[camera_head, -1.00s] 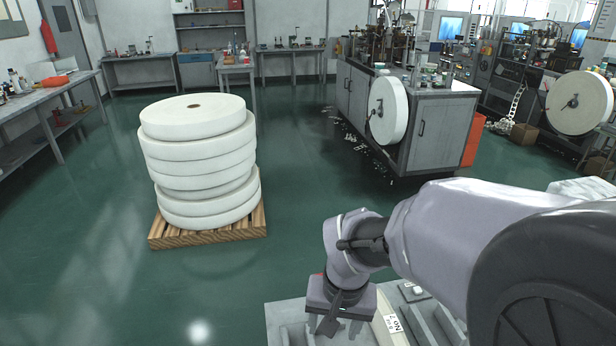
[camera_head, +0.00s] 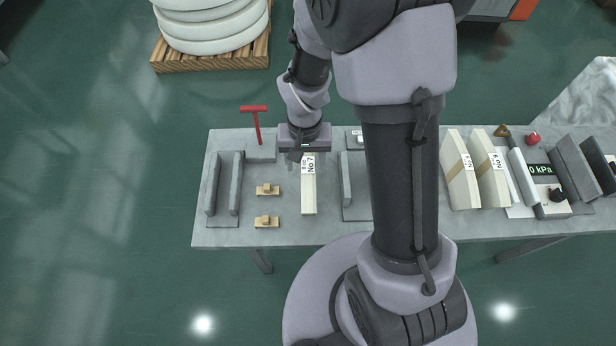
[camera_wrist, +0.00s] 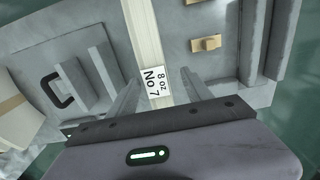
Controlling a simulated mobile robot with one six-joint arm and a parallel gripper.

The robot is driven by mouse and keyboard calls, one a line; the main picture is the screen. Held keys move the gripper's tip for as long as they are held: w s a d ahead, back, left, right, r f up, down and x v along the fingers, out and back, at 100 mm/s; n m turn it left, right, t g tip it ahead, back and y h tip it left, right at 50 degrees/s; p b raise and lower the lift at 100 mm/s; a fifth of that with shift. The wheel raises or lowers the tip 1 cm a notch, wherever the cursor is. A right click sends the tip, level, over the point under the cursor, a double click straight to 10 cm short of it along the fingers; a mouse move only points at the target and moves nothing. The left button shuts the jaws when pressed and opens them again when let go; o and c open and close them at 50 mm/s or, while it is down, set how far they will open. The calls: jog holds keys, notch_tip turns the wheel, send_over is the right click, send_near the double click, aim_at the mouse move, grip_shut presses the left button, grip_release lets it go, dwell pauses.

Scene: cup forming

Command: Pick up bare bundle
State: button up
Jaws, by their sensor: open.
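The bare bundle (camera_head: 308,192) is a long cream-white stack lying on the grey table, with a white label reading "8 oz No 7" at its far end. It also shows in the wrist view (camera_wrist: 143,30), running up from my gripper with no band visible. My gripper (camera_head: 303,155) is over the labelled far end. In the wrist view, its open fingers (camera_wrist: 158,92) stand on either side of the bundle near the label. Whether they touch it is unclear. The gripper body hides the end of the bundle.
Grey upright plates (camera_head: 222,185) and two small wooden blocks (camera_head: 267,190) are on the left. A red T-handle (camera_head: 256,122) stands behind. Banded bundles (camera_head: 460,175) and a gauge box (camera_head: 545,185) are on the right. A pallet (camera_head: 210,57) with white rolls stands beyond.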

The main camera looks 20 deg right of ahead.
jog(key=f, duration=0.2)
jog(key=f+b, duration=0.1)
jog(key=f, duration=0.1)
jog(key=f+b, duration=0.1)
jog(key=shift+d+f, duration=0.35)
jog(key=shift+f, duration=0.05)
jog(key=shift+r, duration=0.15)
jog(key=shift+c, duration=0.7)
grip_shut()
